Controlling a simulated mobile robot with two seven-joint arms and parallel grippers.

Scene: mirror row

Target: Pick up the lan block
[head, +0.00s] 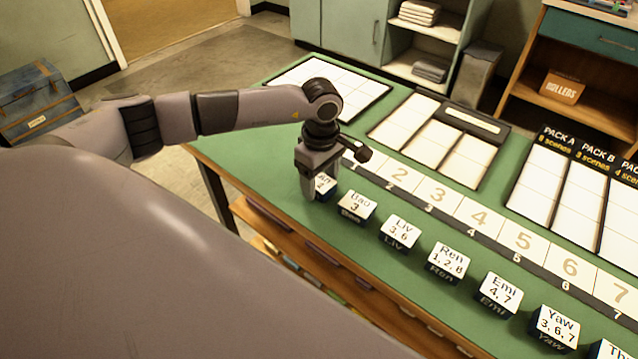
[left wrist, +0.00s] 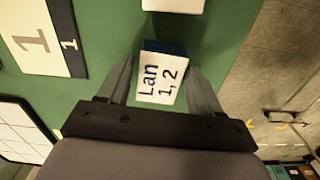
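The Lan block (left wrist: 161,78) has a white top reading "Lan 1, 2" and a dark blue side. In the left wrist view it stands between the two fingers of my left gripper (left wrist: 162,72), one finger on each side. The fingers look spread, close beside the block; I cannot tell whether either touches it. In the head view my left gripper (head: 314,190) points down over the near left table edge. It hides much of the Lan block (head: 326,186) there. My right gripper is not in view.
The Bao block (head: 357,206) stands just right of the Lan block, followed by Liv (head: 400,231), Ren (head: 447,262), Emi (head: 500,290) and Yaw (head: 556,323) along the front edge. A numbered strip (head: 480,219) and white grid boards lie behind on the green table (head: 262,165).

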